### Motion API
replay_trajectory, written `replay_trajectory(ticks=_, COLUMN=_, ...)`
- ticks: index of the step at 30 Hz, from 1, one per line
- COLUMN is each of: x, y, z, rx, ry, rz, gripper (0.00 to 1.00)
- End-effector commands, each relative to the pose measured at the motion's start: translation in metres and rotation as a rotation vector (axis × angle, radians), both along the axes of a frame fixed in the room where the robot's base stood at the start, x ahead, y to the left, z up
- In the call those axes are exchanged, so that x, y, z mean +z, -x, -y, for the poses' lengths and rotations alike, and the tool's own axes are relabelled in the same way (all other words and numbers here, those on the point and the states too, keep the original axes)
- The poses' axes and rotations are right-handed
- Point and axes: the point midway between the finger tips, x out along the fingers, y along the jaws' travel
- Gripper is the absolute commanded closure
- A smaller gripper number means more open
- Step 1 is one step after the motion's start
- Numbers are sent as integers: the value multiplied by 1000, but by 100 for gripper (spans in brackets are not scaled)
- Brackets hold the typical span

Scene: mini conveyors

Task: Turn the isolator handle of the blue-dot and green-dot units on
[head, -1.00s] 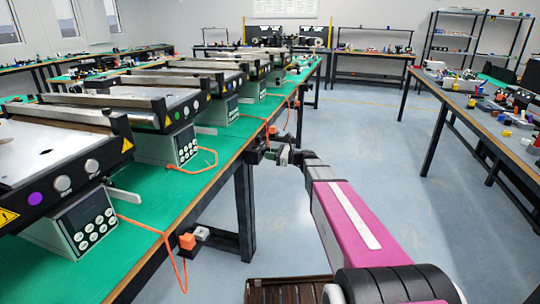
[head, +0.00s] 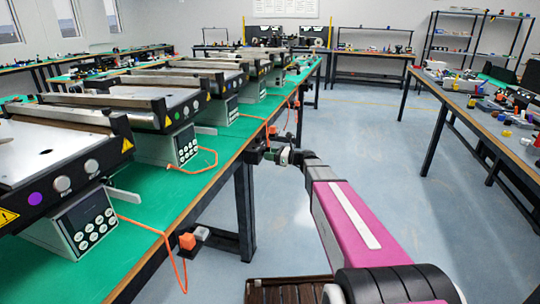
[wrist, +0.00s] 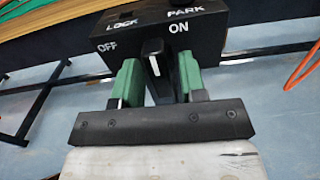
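In the wrist view a black isolator box (wrist: 205,28) carries the words OFF, ON, LOCK and PARK. Its black handle (wrist: 154,62) has a white mark at the tip, which points up between OFF and ON. The green fingers of my gripper (wrist: 160,80) stand on either side of the handle; whether both touch it is unclear. In the head view my gripper (head: 277,156) is small, at the table's front edge. I cannot make out a blue dot.
The nearest unit has a purple dot (head: 36,199). Its orange cable (head: 176,258) runs to an orange and grey box (head: 187,241) at the green table's (head: 135,260) edge. Another orange cable hangs near my gripper. The floor (head: 350,130) on the right is clear.

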Motion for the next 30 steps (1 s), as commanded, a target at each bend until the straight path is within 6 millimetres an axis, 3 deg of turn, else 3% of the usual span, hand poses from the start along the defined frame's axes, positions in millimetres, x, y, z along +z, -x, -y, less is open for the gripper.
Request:
replay_trajectory(ticks=13, x=1, y=3, z=9, rx=-2, ry=-1, rz=3, gripper=55)
replay_trajectory(ticks=24, x=1, y=26, z=72, rx=-3, ry=-1, rz=3, gripper=55)
replay_trajectory(ticks=30, x=1, y=34, z=95, rx=-1, ry=-1, rz=3, gripper=55)
